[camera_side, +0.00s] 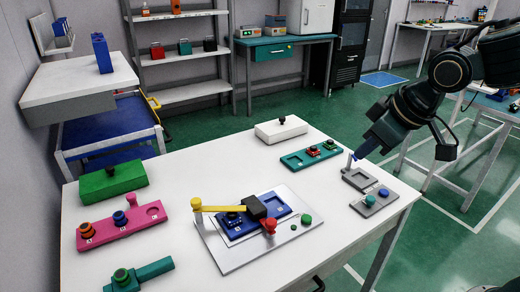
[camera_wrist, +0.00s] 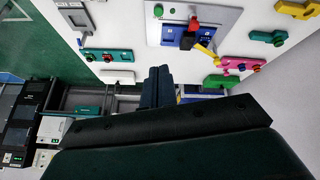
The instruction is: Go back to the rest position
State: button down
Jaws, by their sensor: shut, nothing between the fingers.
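My gripper (camera_side: 358,157) is at the right side of the side view, above the table's back right part, close to a small grey post on a grey fixture (camera_side: 358,180). I cannot tell whether it touches the post. In the wrist view my gripper (camera_wrist: 158,70) shows its dark fingers together, shut and empty. The white table (camera_side: 180,182) lies under and left of it. No marker for a rest position shows.
A teal tray (camera_side: 292,161) and a white box (camera_side: 281,130) stand left of my gripper. A grey plate (camera_side: 225,262) with a blue fixture (camera_side: 282,205) and yellow arm (camera_side: 225,208) sits mid-table. A pink tray (camera_side: 105,231) and green box (camera_side: 112,182) are at left. Shelves stand behind.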

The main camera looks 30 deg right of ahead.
jog(key=s+d+m, duration=0.1)
jog(key=s+d, duration=0.1)
jog(key=s, duration=0.3)
jog(key=s+d+r+m, duration=0.1)
jog(key=s+d, duration=0.1)
jog(key=s, duration=0.3)
jog(key=s+d+m, duration=0.1)
jog(key=s+d, duration=0.1)
jog(key=s, duration=0.4)
jog(key=shift+d+r, duration=0.15)
jog(key=shift+d, duration=0.2)
